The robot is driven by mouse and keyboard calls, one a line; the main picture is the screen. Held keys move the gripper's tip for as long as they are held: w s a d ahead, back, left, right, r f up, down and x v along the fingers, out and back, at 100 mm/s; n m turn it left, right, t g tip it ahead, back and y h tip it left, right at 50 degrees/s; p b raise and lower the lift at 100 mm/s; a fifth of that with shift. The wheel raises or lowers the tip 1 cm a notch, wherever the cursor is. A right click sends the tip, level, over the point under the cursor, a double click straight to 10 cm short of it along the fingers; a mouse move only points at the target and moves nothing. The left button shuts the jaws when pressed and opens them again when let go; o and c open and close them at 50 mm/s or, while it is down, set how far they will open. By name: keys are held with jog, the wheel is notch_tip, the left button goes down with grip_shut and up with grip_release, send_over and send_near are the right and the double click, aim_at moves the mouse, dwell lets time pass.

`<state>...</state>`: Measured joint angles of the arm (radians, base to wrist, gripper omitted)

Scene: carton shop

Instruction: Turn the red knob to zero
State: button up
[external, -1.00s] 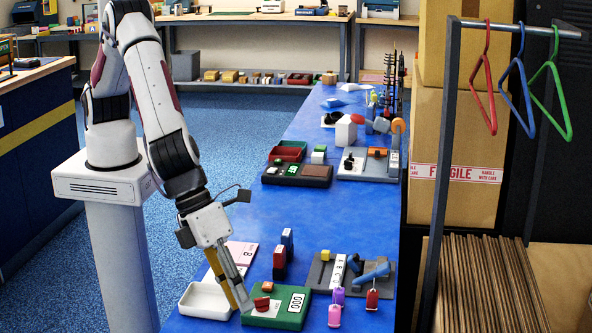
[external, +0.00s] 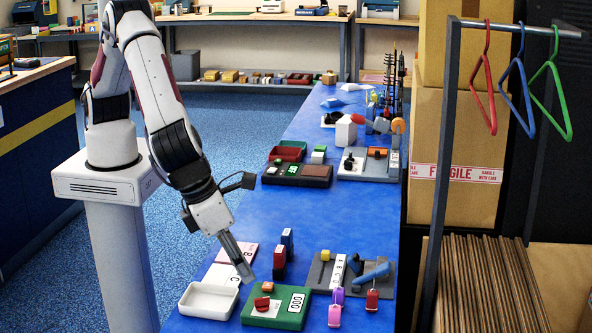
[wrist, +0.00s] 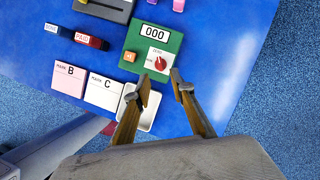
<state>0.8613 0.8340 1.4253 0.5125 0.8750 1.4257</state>
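The red knob (external: 262,303) sits on a white dial plate on the green box (external: 293,314). In the wrist view the red knob (wrist: 160,63) lies just beyond my fingertips, with a small word printed above it that I cannot read surely. The green box (wrist: 172,43) also carries a white display reading 000 (wrist: 155,33) and a small orange button (wrist: 130,57). My gripper (wrist: 160,84) is open and empty, its two fingers spread apart. In the external view my gripper (external: 248,278) hangs above and to the left of the knob, not touching it.
A white tray (external: 192,306) stands left of the green box. Pads marked B (wrist: 67,80) and C (wrist: 103,92) lie beside it. Dark blue and red stamps (external: 279,262) stand behind the box. A grey board with a blue lever (external: 372,273) is at right.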

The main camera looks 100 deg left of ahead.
aim_at(261, 298)
jog(key=shift+x, duration=3.9)
jog(key=shift+c, duration=0.5)
grip_shut()
